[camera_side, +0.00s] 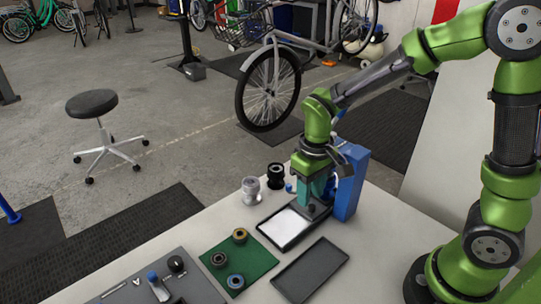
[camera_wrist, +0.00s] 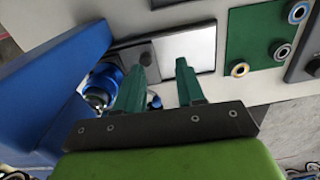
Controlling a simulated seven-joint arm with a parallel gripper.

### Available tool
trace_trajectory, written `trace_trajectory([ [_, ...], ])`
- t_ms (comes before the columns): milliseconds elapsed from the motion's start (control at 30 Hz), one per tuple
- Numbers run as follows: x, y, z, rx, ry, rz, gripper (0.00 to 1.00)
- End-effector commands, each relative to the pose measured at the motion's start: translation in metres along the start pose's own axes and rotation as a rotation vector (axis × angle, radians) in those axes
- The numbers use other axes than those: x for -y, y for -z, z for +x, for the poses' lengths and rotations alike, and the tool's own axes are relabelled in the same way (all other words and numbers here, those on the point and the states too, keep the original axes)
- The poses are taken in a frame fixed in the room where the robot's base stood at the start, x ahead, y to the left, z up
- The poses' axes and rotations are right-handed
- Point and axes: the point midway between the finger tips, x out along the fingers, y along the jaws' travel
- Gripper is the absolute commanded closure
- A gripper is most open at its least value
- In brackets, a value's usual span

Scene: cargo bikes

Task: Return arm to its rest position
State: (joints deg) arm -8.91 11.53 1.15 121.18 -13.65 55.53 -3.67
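My arm is green and reaches from the right over the table. My gripper (camera_side: 315,190) points down close to the blue upright block (camera_side: 351,183), at the back end of the white-surfaced dark tray (camera_side: 288,228). In the wrist view my gripper (camera_wrist: 164,60) has its two green fingers apart, with nothing seen between them. The white tray (camera_wrist: 188,50) shows beyond the fingertips, and the blue block (camera_wrist: 62,75) is close on the left. I cannot tell whether the gripper touches the block.
A green mat (camera_side: 258,262) with several rings and an empty dark tray (camera_side: 312,270) lie in front. A pale spool (camera_side: 251,190) and a black spool (camera_side: 275,176) stand left of my gripper. A stool (camera_side: 92,104) and bikes are off the table.

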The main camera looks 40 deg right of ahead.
Motion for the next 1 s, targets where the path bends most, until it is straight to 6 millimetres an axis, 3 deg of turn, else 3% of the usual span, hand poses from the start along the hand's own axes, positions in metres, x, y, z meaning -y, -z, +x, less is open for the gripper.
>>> trace_trajectory([
  [300,-0.012,-0.046,-0.079,-0.249,0.148,0.183,0.62],
  [500,-0.021,-0.077,-0.120,-0.441,0.238,0.271,0.62],
  [767,-0.028,-0.094,-0.147,-0.584,0.280,0.304,0.62],
  [1000,-0.029,-0.094,-0.150,-0.596,0.280,0.307,0.62],
])
